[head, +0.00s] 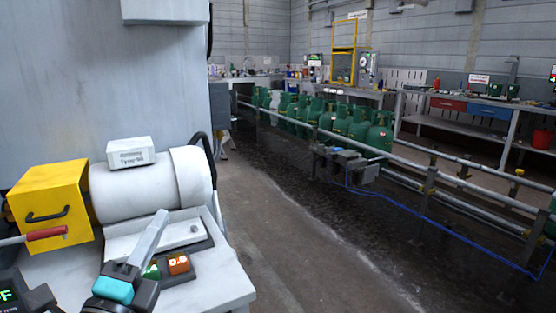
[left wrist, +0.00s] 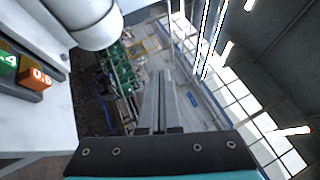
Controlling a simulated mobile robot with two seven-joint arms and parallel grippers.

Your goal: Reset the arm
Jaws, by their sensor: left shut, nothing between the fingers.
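My left gripper (head: 160,216) is in the lower left of the head view, its long grey fingers shut together and pointing up and away. It is in front of the white machine (head: 135,190) with the thick cylinder, over the light table (head: 222,285). Nothing is between the fingers. In the left wrist view the closed fingers (left wrist: 162,75) point out past the machine toward the open hall. My right gripper is in neither view.
An orange button box (head: 178,263) is beside the fingers, with a green one partly hidden behind them. A yellow box (head: 50,205) and red-handled tool (head: 46,234) are at left. Green gas cylinders (head: 377,138) line the railed conveyor (head: 430,178). The floor between is clear.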

